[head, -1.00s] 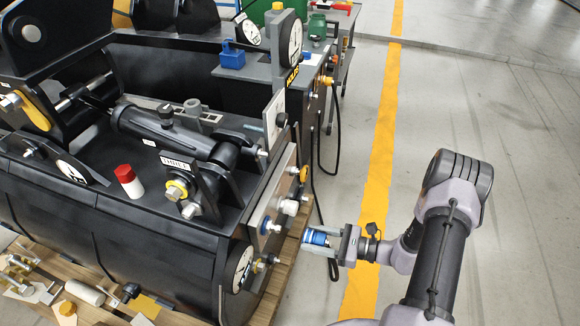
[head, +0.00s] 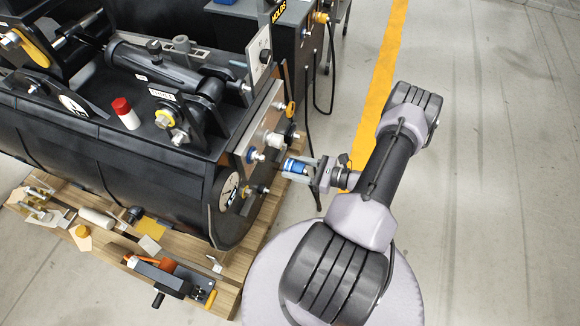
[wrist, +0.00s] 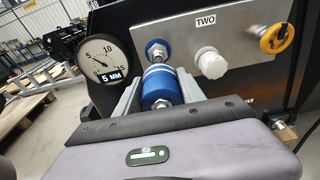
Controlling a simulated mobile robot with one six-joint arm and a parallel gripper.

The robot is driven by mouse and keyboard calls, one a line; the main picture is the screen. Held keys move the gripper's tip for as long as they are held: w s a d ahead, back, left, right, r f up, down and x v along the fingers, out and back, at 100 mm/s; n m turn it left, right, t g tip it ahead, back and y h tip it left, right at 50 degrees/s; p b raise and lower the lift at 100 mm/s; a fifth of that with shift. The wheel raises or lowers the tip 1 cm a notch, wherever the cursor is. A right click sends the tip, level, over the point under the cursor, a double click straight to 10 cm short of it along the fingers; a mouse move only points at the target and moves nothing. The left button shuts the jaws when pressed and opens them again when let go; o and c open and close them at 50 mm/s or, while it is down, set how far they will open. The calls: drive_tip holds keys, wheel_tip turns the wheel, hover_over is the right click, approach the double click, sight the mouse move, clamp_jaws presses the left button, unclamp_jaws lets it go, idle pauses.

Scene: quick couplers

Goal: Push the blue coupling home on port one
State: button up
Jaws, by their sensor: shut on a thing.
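My gripper (head: 292,168) is shut on the blue coupling (head: 296,166), a short blue cylinder with a pale band. In the wrist view the coupling (wrist: 160,88) sits between the two grey fingers, with a metal end towards me. A port with a blue ring (head: 254,155) is on the grey metal plate (wrist: 185,38), left of the white-capped port (wrist: 211,62) under the label TWO. In the wrist view the blue-ringed port (wrist: 157,50) shows just beyond the coupling. The head view shows a gap between them. No label for port one is readable.
A round gauge marked 5 MM (wrist: 103,55) is left of the port. A yellow handwheel (wrist: 277,37) is at the plate's right. Below, a wooden pallet (head: 190,262) holds loose tools and parts. Open floor (head: 490,180) lies to the right.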

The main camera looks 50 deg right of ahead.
sight(264, 159)
drive_tip(key=shift+r+x, duration=0.25)
drive_tip(key=shift+x, duration=1.15)
drive_tip(key=shift+r+x, duration=0.2)
drive_tip(key=shift+x, duration=1.25)
drive_tip(key=shift+r+x, duration=0.15)
drive_tip(key=shift+x, duration=0.9)
drive_tip(key=shift+r+x, duration=0.2)
drive_tip(key=shift+x, duration=0.9)
drive_tip(key=o, duration=1.2)
drive_tip(key=shift+a, duration=0.1)
drive_tip(key=p+v, duration=0.3)
drive_tip(key=v, duration=1.4)
drive_tip(key=shift+s+d+p, duration=0.15)
drive_tip(key=shift+d+p, duration=0.05)
drive_tip(key=shift+p, duration=0.15)
